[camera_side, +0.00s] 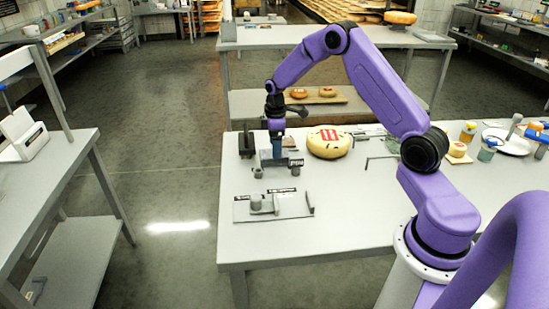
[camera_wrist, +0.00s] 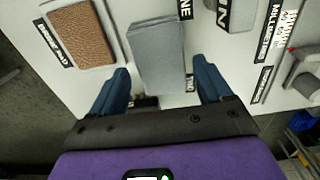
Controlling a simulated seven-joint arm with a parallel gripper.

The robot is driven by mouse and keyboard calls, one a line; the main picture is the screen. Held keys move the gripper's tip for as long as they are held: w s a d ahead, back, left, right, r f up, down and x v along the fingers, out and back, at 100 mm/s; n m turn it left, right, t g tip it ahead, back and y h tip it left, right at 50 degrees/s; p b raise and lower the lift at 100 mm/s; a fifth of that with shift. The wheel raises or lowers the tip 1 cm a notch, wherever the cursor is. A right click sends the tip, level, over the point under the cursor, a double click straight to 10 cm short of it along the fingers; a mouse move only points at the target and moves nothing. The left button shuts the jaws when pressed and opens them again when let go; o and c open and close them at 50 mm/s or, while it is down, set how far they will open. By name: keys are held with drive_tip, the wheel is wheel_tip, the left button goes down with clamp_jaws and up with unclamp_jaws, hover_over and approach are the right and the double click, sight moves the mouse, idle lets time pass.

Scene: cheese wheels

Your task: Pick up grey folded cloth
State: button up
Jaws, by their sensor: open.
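The grey folded cloth (camera_wrist: 157,55) lies on the white table in the wrist view, as a flat grey oblong. Its near end lies between the two blue fingers of my gripper (camera_wrist: 163,78) as seen from the wrist, with a gap on both sides. My gripper is open and holds nothing. In the side view my gripper (camera_side: 277,150) points down, low over the table's far left part. There the cloth is partly hidden and hard to tell from the grey items around it.
A brown textured pad (camera_wrist: 77,35) lies left of the cloth in the wrist view. A grey device (camera_wrist: 302,75) is at the right. In the side view a cheese wheel (camera_side: 328,142) stands close right of my gripper, and a grey board with metal parts (camera_side: 240,212) lies in front.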

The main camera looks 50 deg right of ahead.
wheel_tip(320, 180, down, 4)
drive_tip(key=shift+w+a, duration=0.1)
drive_tip(key=shift+c, duration=0.4)
drive_tip(key=c, duration=0.6)
drive_tip(key=shift+c, duration=0.2)
drive_tip(key=shift+r, duration=0.15)
